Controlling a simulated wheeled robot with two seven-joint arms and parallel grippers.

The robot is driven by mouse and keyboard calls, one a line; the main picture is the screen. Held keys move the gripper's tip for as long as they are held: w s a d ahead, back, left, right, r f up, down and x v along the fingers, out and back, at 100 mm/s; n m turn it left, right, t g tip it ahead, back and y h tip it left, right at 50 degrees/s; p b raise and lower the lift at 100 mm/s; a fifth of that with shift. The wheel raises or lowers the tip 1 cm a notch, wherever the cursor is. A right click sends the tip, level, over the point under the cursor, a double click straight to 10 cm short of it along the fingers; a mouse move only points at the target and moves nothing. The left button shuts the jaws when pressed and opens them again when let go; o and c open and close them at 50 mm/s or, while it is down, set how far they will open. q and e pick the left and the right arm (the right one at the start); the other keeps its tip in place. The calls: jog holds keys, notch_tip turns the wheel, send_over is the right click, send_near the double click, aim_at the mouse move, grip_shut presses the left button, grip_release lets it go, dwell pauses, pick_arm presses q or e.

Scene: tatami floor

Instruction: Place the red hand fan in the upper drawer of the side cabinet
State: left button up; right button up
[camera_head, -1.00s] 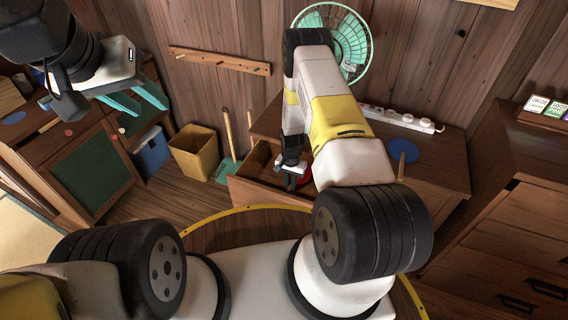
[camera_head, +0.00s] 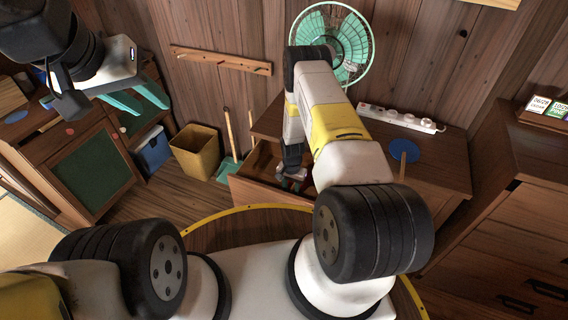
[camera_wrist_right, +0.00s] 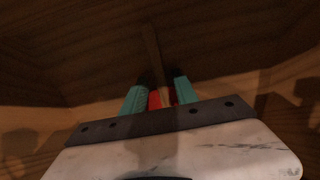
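The side cabinet (camera_head: 447,160) stands beyond my right arm, and its upper drawer (camera_head: 262,190) is pulled out. My right gripper (camera_head: 292,178) is down at the open drawer. In the right wrist view, the red hand fan (camera_wrist_right: 154,99) shows as a narrow red patch between the teal fingers of this gripper (camera_wrist_right: 162,88), which appear closed against it. A brown handle (camera_wrist_right: 152,50) runs away from the fingertips. Most of the fan is hidden by my gripper and the shadow. My left gripper (camera_head: 138,100) is open and empty, raised at the upper left, far from the cabinet.
A blue round fan (camera_head: 404,151) and a white power strip (camera_head: 400,118) lie on the cabinet top, with a green electric fan (camera_head: 345,40) behind. A yellow bin (camera_head: 198,152), a blue box (camera_head: 152,150) and a dustpan (camera_head: 228,168) stand left. A dark chest (camera_head: 510,235) is right.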

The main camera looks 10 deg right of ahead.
jog(key=shift+r, duration=0.1)
notch_tip(320, 180, up, 12)
notch_tip(320, 180, up, 15)
jog(key=n+t, duration=0.1)
send_over(291, 191)
jog(key=w, duration=0.2)
jog(key=s+a+r+n+t+y, duration=0.1)
jog(key=s+r, duration=0.1)
jog(key=r, duration=0.7)
jog(key=s+r+n+t, duration=0.1)
jog(key=s+r, duration=0.2)
jog(key=r, duration=0.7)
jog(key=s+r+n+t, duration=0.1)
jog(key=s+r+n, duration=0.1)
jog(key=s+r, duration=0.6)
jog(key=s+a+r+n+t+y, duration=0.1)
jog(key=s+r+n+t, duration=0.1)
jog(key=s+r, duration=0.6)
jog(key=s, duration=0.6)
jog(key=shift+a+r, duration=0.3)
jog(key=shift+r, duration=0.05)
